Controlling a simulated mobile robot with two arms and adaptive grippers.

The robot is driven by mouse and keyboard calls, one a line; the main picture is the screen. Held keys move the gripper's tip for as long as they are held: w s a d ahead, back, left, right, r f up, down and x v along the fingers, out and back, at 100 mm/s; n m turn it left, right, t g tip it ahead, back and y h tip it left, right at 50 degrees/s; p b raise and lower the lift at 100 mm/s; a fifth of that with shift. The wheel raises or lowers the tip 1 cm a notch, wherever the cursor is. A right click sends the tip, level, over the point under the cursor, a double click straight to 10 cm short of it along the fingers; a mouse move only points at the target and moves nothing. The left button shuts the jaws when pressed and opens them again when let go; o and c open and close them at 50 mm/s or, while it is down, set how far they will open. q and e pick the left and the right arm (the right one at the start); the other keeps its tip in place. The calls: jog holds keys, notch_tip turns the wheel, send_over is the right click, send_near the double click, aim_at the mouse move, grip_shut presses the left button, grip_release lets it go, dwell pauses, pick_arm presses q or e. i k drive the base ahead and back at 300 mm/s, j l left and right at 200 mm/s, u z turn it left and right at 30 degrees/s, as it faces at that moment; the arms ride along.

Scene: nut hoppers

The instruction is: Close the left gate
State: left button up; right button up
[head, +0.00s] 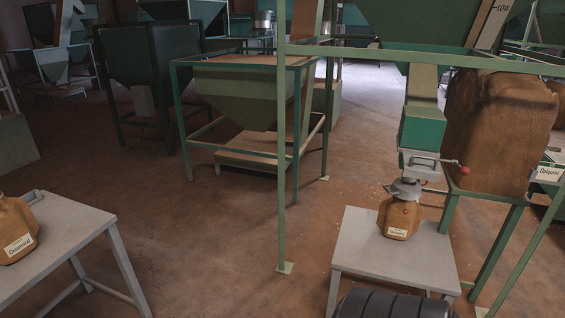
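One gate (420,160) shows, a grey metal slide at the bottom of the green spout (422,128) of the right hopper. A thin rod with a red knob (464,170) sticks out to its right. I cannot tell from this view whether the gate is open or shut. Below it a tan sack (398,218) with a white label stands upright on a grey table (375,255), its neck at a grey fitting (405,188) under the spout. No gate shows above the other tan sack (15,230) at the left edge.
The left sack stands on a second grey table (80,222). Green frame posts (282,150) stand between the tables. A large brown sack (500,130) is behind the right spout. Several hoppers (245,95) stand farther back. The brown floor (200,240) between the tables is clear.

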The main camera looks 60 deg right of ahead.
aim_at(418, 165)
jog(key=z, duration=2.85)
